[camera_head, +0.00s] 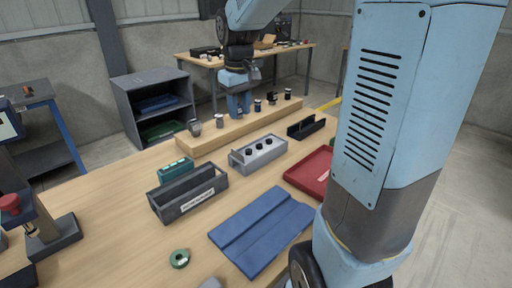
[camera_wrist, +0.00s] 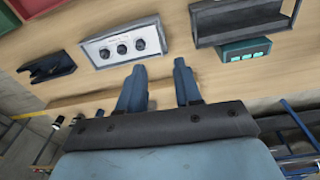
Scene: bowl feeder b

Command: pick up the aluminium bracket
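I cannot identify the aluminium bracket with certainty. A small light grey piece (camera_head: 211,283), cut off at the bottom edge of the head view, may be it; its shape is not clear. My gripper (camera_head: 239,112) is at the far side of the bench, over the raised wooden strip, well away from that piece. In the wrist view my gripper (camera_wrist: 159,65) has its two blue fingers apart with nothing between them. The grey piece does not show in the wrist view.
A grey box with three black knobs (camera_head: 246,157), a dark tray (camera_head: 169,213), a teal box (camera_head: 176,170), a black holder (camera_head: 294,133), a red tray (camera_head: 298,180), a blue plate (camera_head: 247,229) and a green ring (camera_head: 180,259) occupy the bench. Small cylinders stand along the wooden strip (camera_head: 207,142).

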